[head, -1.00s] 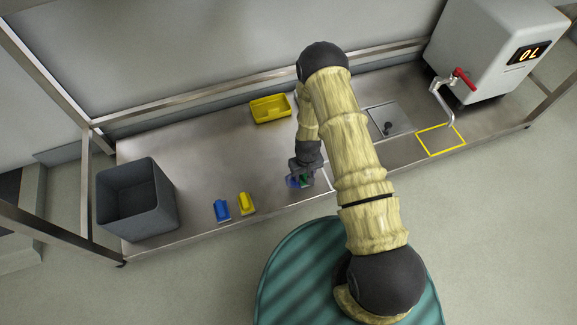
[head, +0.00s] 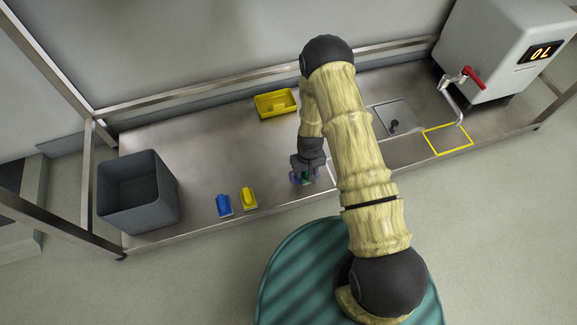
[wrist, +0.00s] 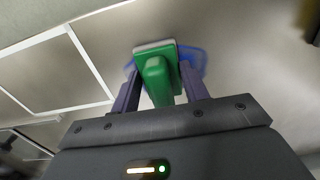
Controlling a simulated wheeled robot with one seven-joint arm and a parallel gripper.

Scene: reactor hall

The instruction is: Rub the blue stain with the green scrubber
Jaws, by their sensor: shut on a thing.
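My gripper (wrist: 160,92) is shut on the green scrubber (wrist: 155,72) by its handle, one finger on each side. In the wrist view the scrubber's pad end lies over the blue stain (wrist: 196,62), whose outline shows on both sides of it. In the head view the scrubber (head: 307,176) is a small green patch under my gripper (head: 308,170), near the bench's front edge, with part of the stain (head: 295,180) showing to its left. The scrubber appears to be at the bench surface; I cannot tell how firmly it touches.
A blue scrubber (head: 223,205) and a yellow scrubber (head: 249,199) lie left of my gripper. A grey bin (head: 150,205) stands at the left end. A yellow tray (head: 262,114) is at the back. A tap machine (head: 500,50) and yellow square outline (head: 464,149) are right.

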